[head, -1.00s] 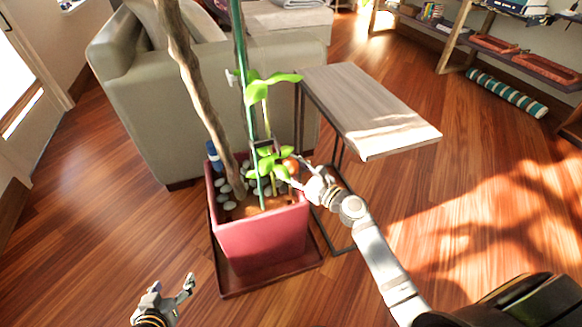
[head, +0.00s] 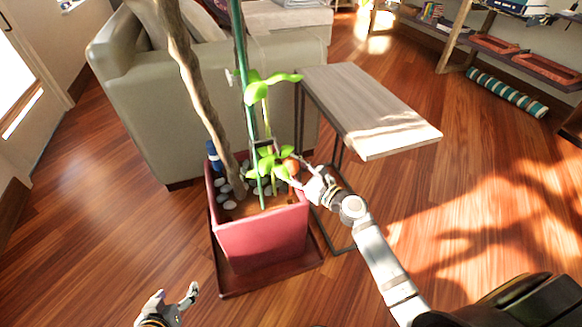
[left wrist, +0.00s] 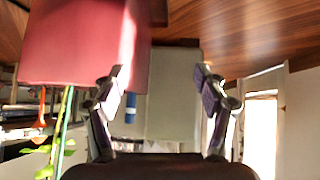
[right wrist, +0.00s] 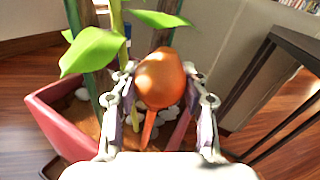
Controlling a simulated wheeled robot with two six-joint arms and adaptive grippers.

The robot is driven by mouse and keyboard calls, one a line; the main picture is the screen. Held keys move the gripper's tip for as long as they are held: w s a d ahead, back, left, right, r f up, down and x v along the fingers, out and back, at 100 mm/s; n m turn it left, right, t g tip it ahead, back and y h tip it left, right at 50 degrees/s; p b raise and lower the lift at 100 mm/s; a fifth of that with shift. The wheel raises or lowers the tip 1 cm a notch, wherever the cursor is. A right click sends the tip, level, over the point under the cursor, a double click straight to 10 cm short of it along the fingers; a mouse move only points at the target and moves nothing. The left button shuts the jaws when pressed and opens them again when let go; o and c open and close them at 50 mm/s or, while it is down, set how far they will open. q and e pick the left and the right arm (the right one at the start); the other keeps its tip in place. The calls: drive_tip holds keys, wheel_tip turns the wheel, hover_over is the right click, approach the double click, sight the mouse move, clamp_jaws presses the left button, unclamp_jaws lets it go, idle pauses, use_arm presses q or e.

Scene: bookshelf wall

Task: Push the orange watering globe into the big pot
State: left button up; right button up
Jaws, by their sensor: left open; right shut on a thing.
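The orange watering globe (right wrist: 161,78) is upright between the fingers of my right gripper (head: 299,178), bulb up and spike down. In the head view the globe (head: 291,165) shows partly behind leaves, at the right rim of the big pot. The big pot (head: 262,240) is a square red planter with a trunk, a green stake, leafy shoots and pebbles on soil. The spike's tip is hard to make out against the soil and pebbles. My left gripper (head: 176,293) is open and empty, low in front of the pot; its wrist view shows the pot (left wrist: 80,45) inverted.
A wooden side table (head: 365,105) stands close to the right of the pot. A grey-green sofa (head: 215,100) is behind it. A blue bottle-like item (head: 214,157) is at the pot's back left corner. The floor to the left is clear.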

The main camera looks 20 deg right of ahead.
drive_tip(key=shift+f, duration=0.3)
drive_tip(key=shift+f+b, duration=0.25)
drive_tip(key=shift+b, duration=0.3)
use_arm(q)
drive_tip(key=w+r+t, duration=0.5)
drive_tip(key=w+r, duration=0.2)
drive_tip(key=r, duration=0.3)
drive_tip(key=shift+w+a, duration=0.15)
drive_tip(key=shift+a, duration=0.2)
use_arm(e)
drive_tip(key=shift+f, duration=0.35)
idle(3.6)
use_arm(q)
drive_tip(key=shift+w+a+r+t+b, duration=0.1)
drive_tip(key=shift+w+r+t+b, duration=0.25)
drive_tip(key=shift+r, duration=0.5)
drive_tip(key=shift+w+d+r+t, duration=0.1)
drive_tip(key=shift+w+r+t, duration=0.1)
drive_tip(key=shift+r+t, duration=0.55)
drive_tip(key=shift+w+a+r+t+b, duration=0.1)
drive_tip(key=shift+w+r+t+b, duration=0.15)
drive_tip(key=shift+r, duration=0.75)
use_arm(e)
drive_tip(key=shift+f, duration=0.3)
